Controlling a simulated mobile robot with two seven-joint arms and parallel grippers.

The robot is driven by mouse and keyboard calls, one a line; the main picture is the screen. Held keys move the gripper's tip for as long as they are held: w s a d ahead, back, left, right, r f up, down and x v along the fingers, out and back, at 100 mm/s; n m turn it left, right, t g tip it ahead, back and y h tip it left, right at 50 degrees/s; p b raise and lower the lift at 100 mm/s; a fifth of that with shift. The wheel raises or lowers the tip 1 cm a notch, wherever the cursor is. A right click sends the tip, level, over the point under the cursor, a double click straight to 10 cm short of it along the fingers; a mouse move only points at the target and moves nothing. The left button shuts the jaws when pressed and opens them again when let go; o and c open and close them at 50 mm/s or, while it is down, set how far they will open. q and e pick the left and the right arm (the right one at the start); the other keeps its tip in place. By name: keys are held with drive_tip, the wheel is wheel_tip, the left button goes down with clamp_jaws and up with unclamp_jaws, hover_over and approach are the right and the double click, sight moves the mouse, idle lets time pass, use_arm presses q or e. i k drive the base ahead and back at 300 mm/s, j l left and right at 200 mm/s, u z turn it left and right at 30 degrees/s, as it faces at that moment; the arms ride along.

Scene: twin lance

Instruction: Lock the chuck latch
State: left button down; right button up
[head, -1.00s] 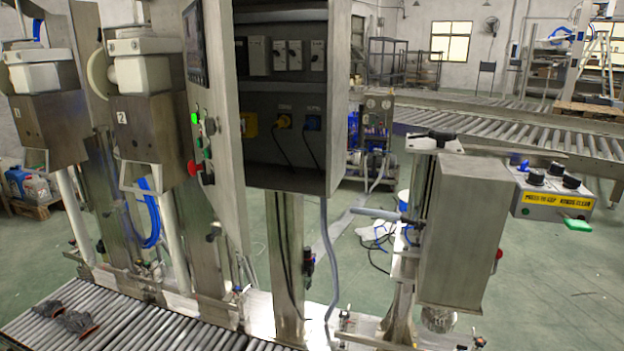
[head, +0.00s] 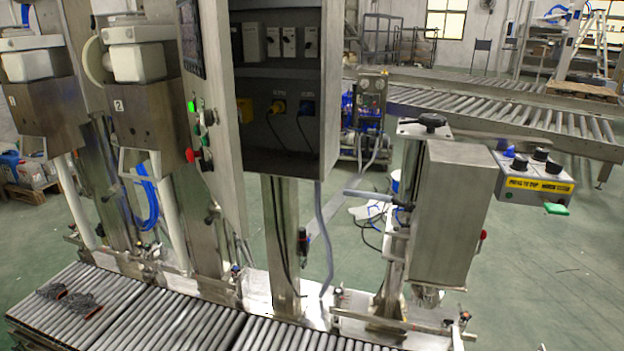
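The capping station on the right has a tall steel housing (head: 449,215) on an upright. A round metal chuck (head: 427,296) shows below its underside, partly hidden by the housing. A black hand knob (head: 428,121) sits on the top plate. A red knob (head: 482,235) sticks out at the housing's right side. I cannot tell which part is the chuck latch or whether it is locked. Neither of my grippers is in view.
A roller conveyor (head: 195,325) runs along the bottom, with dark gloves (head: 68,302) at its left. An open electrical cabinet (head: 282,95) stands left of the station. A control box (head: 536,180) hangs at its right. Green floor (head: 545,285) is clear at lower right.

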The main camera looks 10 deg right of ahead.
sight(484, 233)
drive_tip(key=k+l+z, duration=0.15)
drive_tip(key=l+z, duration=0.8)
drive_tip(key=i+l+z, duration=0.15)
drive_tip(key=l+z, duration=0.35)
drive_tip(key=i+l+z, duration=0.2)
drive_tip(key=z, duration=0.25)
